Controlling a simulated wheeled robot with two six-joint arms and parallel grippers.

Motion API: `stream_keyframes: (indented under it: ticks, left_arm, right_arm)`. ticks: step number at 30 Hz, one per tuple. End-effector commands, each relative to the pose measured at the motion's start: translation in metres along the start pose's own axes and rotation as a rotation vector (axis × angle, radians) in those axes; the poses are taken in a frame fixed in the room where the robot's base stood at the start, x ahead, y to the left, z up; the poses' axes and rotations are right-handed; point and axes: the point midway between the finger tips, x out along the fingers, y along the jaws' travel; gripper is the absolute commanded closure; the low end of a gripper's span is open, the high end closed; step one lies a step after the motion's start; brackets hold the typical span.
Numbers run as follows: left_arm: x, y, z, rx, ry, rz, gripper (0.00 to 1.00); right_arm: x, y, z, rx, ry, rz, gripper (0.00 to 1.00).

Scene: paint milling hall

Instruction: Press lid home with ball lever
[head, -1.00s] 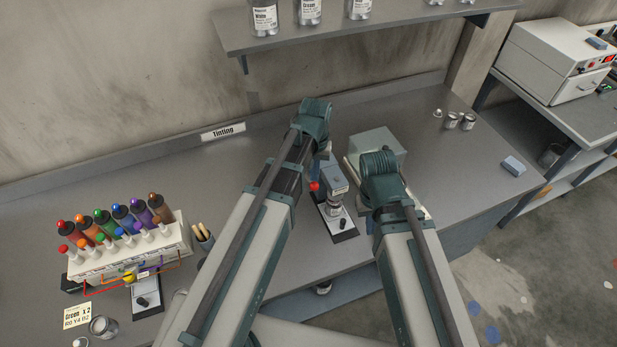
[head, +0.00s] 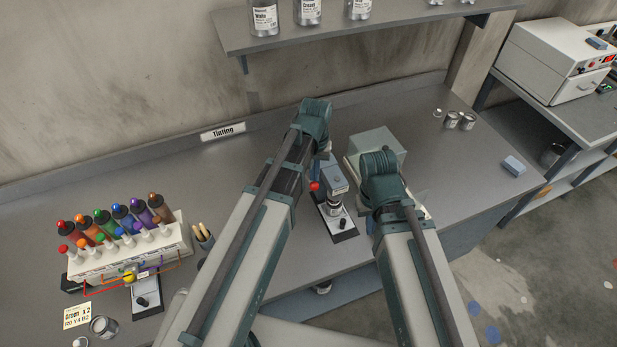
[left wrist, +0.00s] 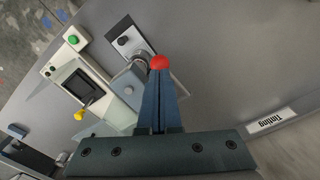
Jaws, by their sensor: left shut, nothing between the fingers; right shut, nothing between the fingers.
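The ball lever's red ball (head: 315,187) sits at the left side of a small blue-grey press (head: 334,178). My left gripper (head: 319,165) reaches down just behind the ball. In the left wrist view its shut, empty fingers (left wrist: 159,88) point at the red ball (left wrist: 159,62), which shows right at their tips; I cannot tell whether they touch. My right gripper (head: 420,196) is shut and mostly hidden by its own wrist, right of the press.
A grey box-shaped machine (head: 378,147) stands behind my right wrist. A rack of coloured bottles (head: 130,245) is at the left of the bench. Small cans (head: 460,121) and a blue block (head: 514,166) lie at the right.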

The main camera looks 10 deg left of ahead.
Motion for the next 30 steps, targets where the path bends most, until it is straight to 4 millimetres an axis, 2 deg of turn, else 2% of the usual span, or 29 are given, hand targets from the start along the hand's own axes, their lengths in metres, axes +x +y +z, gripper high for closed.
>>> stream_keyframes:
  ticks: [30]
  left_arm:
    - [0.038, 0.000, 0.000, 0.000, 0.001, 0.000, 1.00]
  right_arm:
    - [0.038, -0.003, -0.003, 0.000, 0.001, 0.001, 1.00]
